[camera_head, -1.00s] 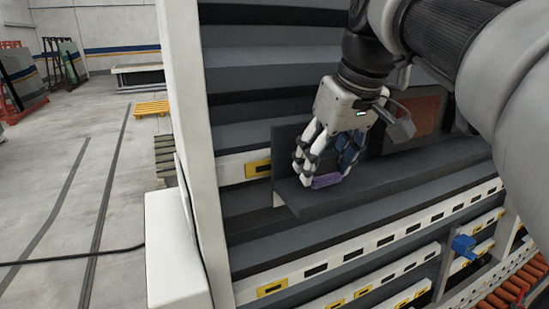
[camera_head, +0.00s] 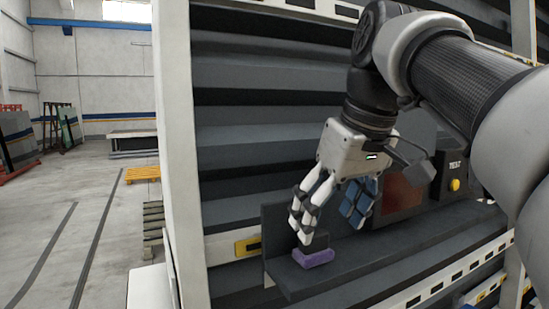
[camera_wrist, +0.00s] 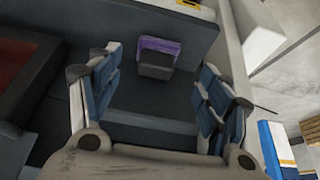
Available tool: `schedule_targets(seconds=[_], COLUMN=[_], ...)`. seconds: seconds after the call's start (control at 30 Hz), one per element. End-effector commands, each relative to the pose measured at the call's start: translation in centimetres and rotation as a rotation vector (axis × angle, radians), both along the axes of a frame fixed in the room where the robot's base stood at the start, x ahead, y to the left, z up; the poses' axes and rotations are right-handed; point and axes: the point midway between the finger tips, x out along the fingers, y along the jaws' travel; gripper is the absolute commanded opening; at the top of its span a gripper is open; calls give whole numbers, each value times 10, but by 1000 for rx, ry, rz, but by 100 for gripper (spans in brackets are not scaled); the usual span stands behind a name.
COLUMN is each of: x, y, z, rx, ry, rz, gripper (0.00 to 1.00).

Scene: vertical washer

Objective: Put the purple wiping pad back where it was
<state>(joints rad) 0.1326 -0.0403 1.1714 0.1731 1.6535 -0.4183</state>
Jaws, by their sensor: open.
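The purple wiping pad (camera_head: 313,258) lies on a dark grey ledge (camera_head: 350,275), near its left end and against an upright plate (camera_head: 275,232). In the wrist view the purple pad (camera_wrist: 160,44) has a dark grey block-shaped grip on it. My gripper (camera_head: 331,232) is open and empty, just above the pad, with its white and blue fingers spread wide. In the wrist view the pad shows between and beyond the fingertips (camera_wrist: 158,62), with a gap on both sides. The front finger partly overlaps the pad in the head view.
A dark box with a reddish-brown panel (camera_head: 402,197) stands on the ledge right of my gripper. Beside it is a black box with a yellow button (camera_head: 454,185). A white post (camera_head: 180,150) borders the ledge on the left. Open floor (camera_head: 90,230) lies beyond.

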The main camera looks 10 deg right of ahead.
Motion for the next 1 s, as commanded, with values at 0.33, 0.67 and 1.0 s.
schedule_targets(seconds=[0.33,0.67,1.0], x=[-28,-38,-59], y=[-10,-13,-2], z=[76,97,36], rx=[0,0,17], ry=[-1,1,9], rz=[-1,-1,-113], gripper=[71,71,71])
